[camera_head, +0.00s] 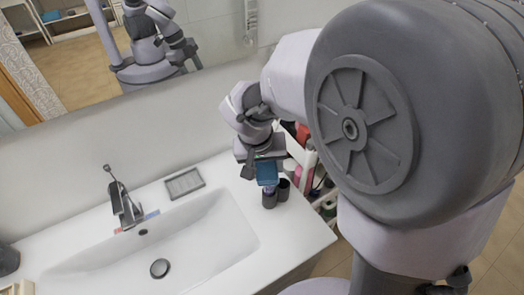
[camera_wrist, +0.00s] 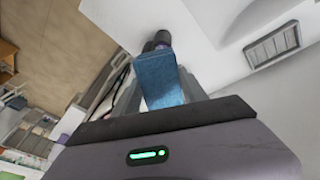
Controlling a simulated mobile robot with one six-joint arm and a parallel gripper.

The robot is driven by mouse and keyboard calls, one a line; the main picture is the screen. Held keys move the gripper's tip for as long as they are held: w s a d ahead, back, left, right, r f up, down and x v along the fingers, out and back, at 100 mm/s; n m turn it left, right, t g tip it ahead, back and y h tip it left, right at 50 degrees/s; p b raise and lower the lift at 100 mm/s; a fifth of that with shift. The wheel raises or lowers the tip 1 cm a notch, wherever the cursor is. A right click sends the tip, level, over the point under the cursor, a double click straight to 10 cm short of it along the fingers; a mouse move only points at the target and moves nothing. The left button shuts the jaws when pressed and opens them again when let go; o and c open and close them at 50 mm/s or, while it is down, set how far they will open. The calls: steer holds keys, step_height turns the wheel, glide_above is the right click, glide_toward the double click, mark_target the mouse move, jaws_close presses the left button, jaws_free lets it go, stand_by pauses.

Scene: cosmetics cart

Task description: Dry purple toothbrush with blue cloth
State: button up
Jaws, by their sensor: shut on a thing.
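My gripper (camera_head: 265,165) points down over the right end of the washbasin counter. It is shut on the blue cloth (camera_head: 267,174), which hangs below the jaws. In the wrist view the cloth (camera_wrist: 168,78) fills the space between the fingers. I cannot clearly make out the purple toothbrush. A small bluish piece (camera_head: 151,215) and a reddish piece (camera_head: 118,230) show beside the tap; I cannot tell what they are.
Two dark cups (camera_head: 283,190) stand on the counter (camera_head: 305,228) just below the cloth. A grey soap dish (camera_head: 184,184) lies behind the basin (camera_head: 200,240), right of the tap (camera_head: 122,200). A shelf cart (camera_head: 328,196) stands right of the counter. A mirror is behind.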

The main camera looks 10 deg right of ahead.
steer(key=shift+w+d+f, duration=0.1)
steer(key=shift+d+f, duration=0.1)
steer(key=shift+d, duration=0.6)
steer(key=shift+s+a+r+b, duration=0.15)
steer(key=shift+a+b, duration=0.15)
steer(key=shift+a, duration=0.25)
steer(key=shift+s+a+f+b, duration=0.1)
steer(key=shift+a+b, duration=0.15)
steer(key=shift+a, duration=0.3)
steer(key=shift+w+d+r, duration=0.1)
steer(key=shift+w+d, duration=0.1)
steer(key=shift+d, duration=0.35)
steer(key=shift+w+d, duration=0.2)
steer(key=shift+d, duration=0.35)
steer(key=shift+s+a+b, duration=0.2)
steer(key=shift+a+b, duration=0.1)
steer(key=shift+a, duration=0.25)
steer(key=shift+s+a+b, duration=0.15)
steer(key=shift+a+b, duration=0.1)
steer(key=shift+a, duration=0.25)
steer(key=shift+w+d, duration=0.25)
steer(key=shift+d, duration=0.8)
step_height(320, 180, up, 7)
steer(key=p, duration=0.5)
steer(key=shift+w+p, duration=0.1)
steer(key=shift+p, duration=0.25)
